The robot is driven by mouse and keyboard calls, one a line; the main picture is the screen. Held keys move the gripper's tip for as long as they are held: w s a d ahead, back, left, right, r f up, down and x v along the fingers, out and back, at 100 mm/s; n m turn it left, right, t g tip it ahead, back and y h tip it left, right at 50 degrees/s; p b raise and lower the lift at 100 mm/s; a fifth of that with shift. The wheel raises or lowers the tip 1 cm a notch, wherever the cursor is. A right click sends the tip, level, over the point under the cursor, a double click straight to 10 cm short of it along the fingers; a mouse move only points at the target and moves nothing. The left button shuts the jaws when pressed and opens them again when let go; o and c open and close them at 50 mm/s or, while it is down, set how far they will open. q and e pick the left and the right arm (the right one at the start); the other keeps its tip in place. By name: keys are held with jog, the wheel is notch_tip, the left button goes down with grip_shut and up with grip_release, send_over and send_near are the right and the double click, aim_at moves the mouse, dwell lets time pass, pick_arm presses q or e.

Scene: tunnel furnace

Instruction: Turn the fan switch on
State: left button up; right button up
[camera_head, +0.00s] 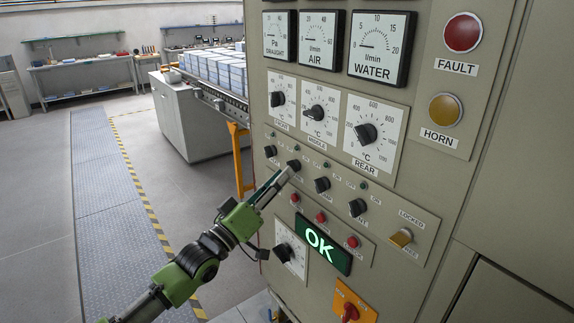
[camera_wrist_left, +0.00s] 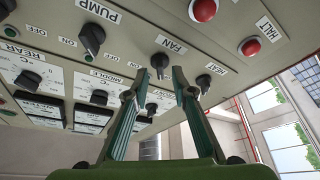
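The fan switch is a small black knob (camera_wrist_left: 160,61) under a FAN label in the left wrist view. It is the second knob (camera_head: 294,164) from the left in the lower switch row in the head view. My left gripper (camera_head: 286,173) reaches up to it from the lower left. In the left wrist view its two green fingers (camera_wrist_left: 160,80) stand apart, with the fan knob seen between their tips. I cannot tell whether the fingertips touch it. Its exact setting is hard to read. My right gripper is not in view.
The pump knob (camera_wrist_left: 92,39) and heat knob (camera_wrist_left: 203,82) flank the fan knob. Floor left of the cabinet is free.

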aim_at(293, 167)
pick_arm(q)
jog(key=shift+p+x, duration=0.3)
jog(key=shift+x, duration=1.2)
grip_shut()
jog(key=shift+w+a+f+m+g+h+b, duration=0.1)
jog(key=shift+m+g+h+b, duration=1.05)
jog(key=shift+m+b, duration=1.55)
jog(key=shift+w+a+r+m+g+h+b, duration=0.1)
jog(key=shift+m+g+h+b, duration=0.95)
jog(key=shift+m, duration=2.9)
jog(key=shift+w+a+f+m+g+h+b, duration=0.1)
jog(key=shift+m+g+h+b, duration=0.5)
jog(key=shift+m+g+b, duration=2.1)
jog(key=shift+s+m+t+p, duration=0.1)
jog(key=shift+m+t+p, duration=0.35)
jog(key=shift+m+t, duration=0.4)
